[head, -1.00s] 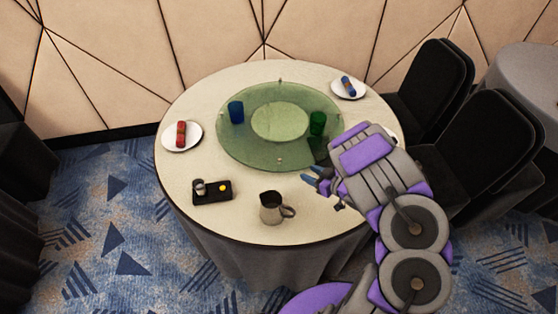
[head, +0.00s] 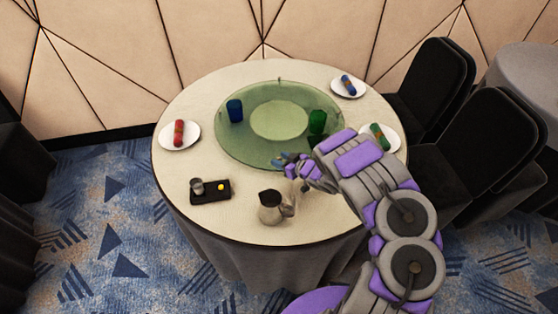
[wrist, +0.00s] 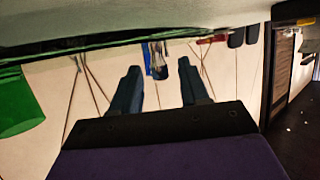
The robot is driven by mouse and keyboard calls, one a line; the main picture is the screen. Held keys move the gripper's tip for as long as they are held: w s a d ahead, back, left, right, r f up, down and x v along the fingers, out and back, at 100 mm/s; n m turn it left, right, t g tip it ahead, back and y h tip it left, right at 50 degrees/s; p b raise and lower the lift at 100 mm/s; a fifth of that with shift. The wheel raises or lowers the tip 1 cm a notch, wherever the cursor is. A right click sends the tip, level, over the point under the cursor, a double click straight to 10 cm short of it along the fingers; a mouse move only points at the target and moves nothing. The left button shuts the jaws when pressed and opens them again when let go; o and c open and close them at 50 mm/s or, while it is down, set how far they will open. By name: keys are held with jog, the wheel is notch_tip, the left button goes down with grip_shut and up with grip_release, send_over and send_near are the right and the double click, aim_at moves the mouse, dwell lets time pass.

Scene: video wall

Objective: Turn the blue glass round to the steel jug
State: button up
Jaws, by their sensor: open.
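The blue glass (head: 235,110) stands upright on the left part of the round green glass turntable (head: 262,158). The steel jug (head: 270,207) stands on the table in front of the turntable, its handle to the right. My gripper (head: 281,161) is open and empty at the turntable's front rim, behind the jug and well apart from the blue glass. I cannot tell whether it touches the rim. In the upside-down wrist view, the open fingers (wrist: 162,88) show, with the blue glass (wrist: 147,58) far beyond between them.
A green glass (head: 317,122) stands on the turntable's right, close to my arm. Plates with a red roll (head: 179,133), a blue roll (head: 348,85) and a green roll (head: 379,136) lie around the table. A black tray (head: 210,190) holds a small cup. Chairs (head: 490,140) stand right.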

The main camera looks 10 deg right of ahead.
jog(key=shift+w+a+f, duration=0.3)
jog(key=shift+w+a, duration=0.1)
jog(key=shift+w, duration=0.15)
grip_shut()
dwell(0.4)
